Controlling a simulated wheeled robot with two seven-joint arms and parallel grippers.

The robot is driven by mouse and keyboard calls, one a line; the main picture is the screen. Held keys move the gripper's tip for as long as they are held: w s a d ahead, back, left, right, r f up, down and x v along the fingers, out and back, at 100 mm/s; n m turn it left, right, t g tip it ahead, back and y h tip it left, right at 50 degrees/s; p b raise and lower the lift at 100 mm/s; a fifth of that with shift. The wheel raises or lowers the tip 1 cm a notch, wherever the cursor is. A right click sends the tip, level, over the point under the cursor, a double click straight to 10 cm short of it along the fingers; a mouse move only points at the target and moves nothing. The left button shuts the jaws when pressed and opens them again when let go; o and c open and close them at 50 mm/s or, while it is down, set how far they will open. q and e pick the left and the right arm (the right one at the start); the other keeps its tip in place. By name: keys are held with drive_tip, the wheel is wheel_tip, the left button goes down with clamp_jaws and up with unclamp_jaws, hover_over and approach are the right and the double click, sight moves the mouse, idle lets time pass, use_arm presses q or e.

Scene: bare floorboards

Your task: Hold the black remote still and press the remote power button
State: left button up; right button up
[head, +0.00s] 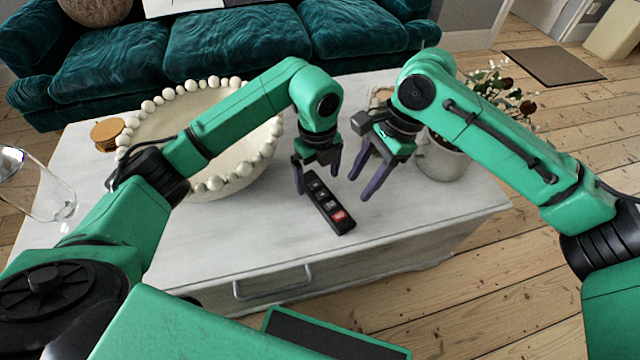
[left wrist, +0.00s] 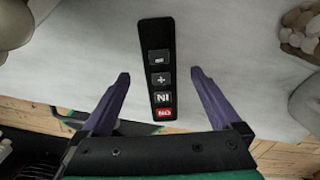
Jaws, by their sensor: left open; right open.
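The black remote (head: 328,208) lies on the white table, with a column of grey buttons and a red power button (head: 339,215) at its near end. In the left wrist view the remote (left wrist: 158,52) lies between and beyond the open fingers, with the red button (left wrist: 163,113) nearest the gripper. My left gripper (head: 318,184) is open above the remote's far end, one finger on either side in the picture; contact cannot be told. My right gripper (head: 364,187) is open and empty, to the right of the remote and above the table.
A potted plant (head: 442,160) stands at right. A teal sofa (head: 235,45) is behind.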

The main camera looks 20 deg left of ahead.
sight(318, 190)
use_arm(q)
wheel_tip(318, 190, down, 4)
clamp_jaws()
idle(0.3)
idle(0.3)
use_arm(e)
clamp_jaws()
idle(1.0)
drive_tip(key=shift+f, duration=0.1)
idle(0.5)
